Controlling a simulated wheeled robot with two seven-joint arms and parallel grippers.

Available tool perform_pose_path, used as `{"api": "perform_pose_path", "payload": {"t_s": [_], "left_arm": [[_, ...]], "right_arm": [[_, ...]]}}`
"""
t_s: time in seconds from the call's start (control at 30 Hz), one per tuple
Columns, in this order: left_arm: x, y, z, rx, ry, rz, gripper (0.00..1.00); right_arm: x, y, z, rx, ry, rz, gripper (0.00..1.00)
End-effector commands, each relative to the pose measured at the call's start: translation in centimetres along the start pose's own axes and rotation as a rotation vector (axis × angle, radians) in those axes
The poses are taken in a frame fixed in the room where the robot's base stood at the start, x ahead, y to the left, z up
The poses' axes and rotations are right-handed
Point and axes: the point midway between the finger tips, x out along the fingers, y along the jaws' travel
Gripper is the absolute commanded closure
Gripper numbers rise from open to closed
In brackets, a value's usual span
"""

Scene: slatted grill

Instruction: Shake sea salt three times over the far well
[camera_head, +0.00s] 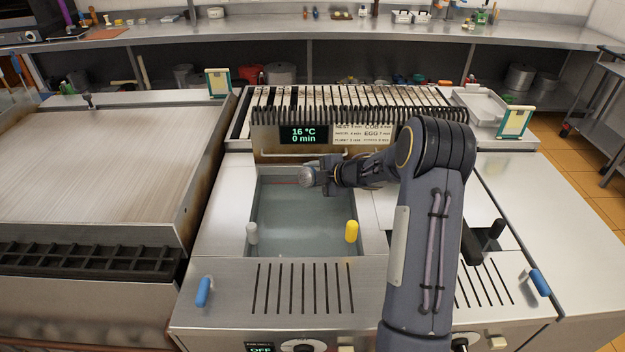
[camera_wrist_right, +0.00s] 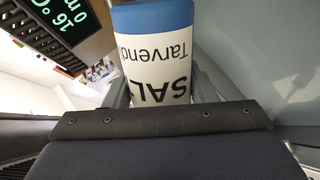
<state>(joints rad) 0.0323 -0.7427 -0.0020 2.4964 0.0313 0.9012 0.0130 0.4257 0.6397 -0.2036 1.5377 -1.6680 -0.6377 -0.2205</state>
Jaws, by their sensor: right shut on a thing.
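My right gripper (camera_head: 322,174) reaches in from the right and is shut on a salt shaker (camera_head: 307,174). In the right wrist view the shaker (camera_wrist_right: 155,50) has a blue band and a white label with "SAL" and "Tarveno", upside down in the picture. The shaker is over the back part of the left well (camera_head: 285,235), a sunken basin with what looks like water and a red line on its back wall. Its exact tilt is hard to tell. My right arm partly hides the area right of this well. My left gripper is not in view.
A flat griddle (camera_head: 110,150) lies to the left.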

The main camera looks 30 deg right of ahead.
Motion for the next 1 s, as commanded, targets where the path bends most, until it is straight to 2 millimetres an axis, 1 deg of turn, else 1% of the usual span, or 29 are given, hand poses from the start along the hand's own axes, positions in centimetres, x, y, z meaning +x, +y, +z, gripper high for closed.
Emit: {"api": "perform_pose_path", "payload": {"t_s": [0.03,0.63,1.0], "left_arm": [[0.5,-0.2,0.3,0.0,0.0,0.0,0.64],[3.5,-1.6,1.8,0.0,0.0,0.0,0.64],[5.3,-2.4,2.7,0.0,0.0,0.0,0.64]], "right_arm": [[0.2,-0.2,0.1,-0.017,-0.008,0.002,0.77],[0.7,-1.0,0.6,-0.19,-0.119,0.002,0.77],[0.3,-0.4,0.4,-0.333,-0.209,0.003,0.77]]}}
